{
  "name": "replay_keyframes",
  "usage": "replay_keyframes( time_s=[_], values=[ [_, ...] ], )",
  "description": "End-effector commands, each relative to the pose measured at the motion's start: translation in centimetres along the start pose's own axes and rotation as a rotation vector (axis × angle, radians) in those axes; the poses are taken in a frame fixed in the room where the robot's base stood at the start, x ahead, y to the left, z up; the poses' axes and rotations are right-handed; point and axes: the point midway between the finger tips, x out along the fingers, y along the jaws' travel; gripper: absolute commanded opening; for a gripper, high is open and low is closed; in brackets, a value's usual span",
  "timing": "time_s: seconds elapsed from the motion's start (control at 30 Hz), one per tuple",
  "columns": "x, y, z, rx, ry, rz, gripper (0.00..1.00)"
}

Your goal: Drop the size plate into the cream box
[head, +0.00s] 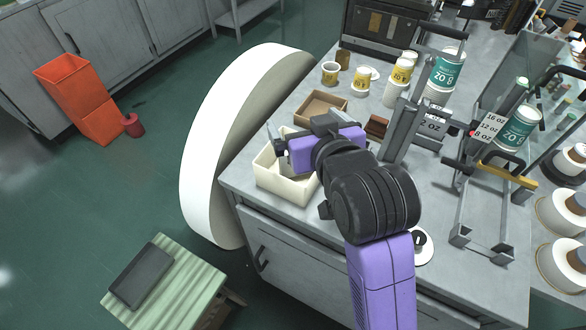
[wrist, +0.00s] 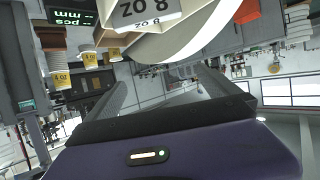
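The cream box (head: 262,176) stands at the left front corner of the grey counter. My gripper (head: 279,147) is over the box and points left; its body hides part of the inside. A thin pale piece (head: 271,134) shows beside the fingertips, perhaps the size plate edge-on.
A brown tray (head: 318,106) lies behind the box. Yellow-labelled cups (head: 330,72) and teal-labelled cup stacks (head: 448,68) stand farther back. A metal rack (head: 470,205) stands right. A large white curved panel (head: 215,130) borders the counter's left side. Orange bins (head: 75,95) stand on the floor.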

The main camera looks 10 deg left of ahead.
Motion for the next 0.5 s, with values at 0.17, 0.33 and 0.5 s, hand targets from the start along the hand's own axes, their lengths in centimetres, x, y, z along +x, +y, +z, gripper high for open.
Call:
replay_keyframes(
  time_s=[0.17,0.33,0.5],
  values=[
    [-0.2,0.0,0.1,0.0,-0.001,0.0,1.0],
    [-2.0,0.0,0.1,0.0,0.0,0.0,1.0],
    [-4.8,0.0,0.1,0.0,0.001,0.0,1.0]
  ],
)
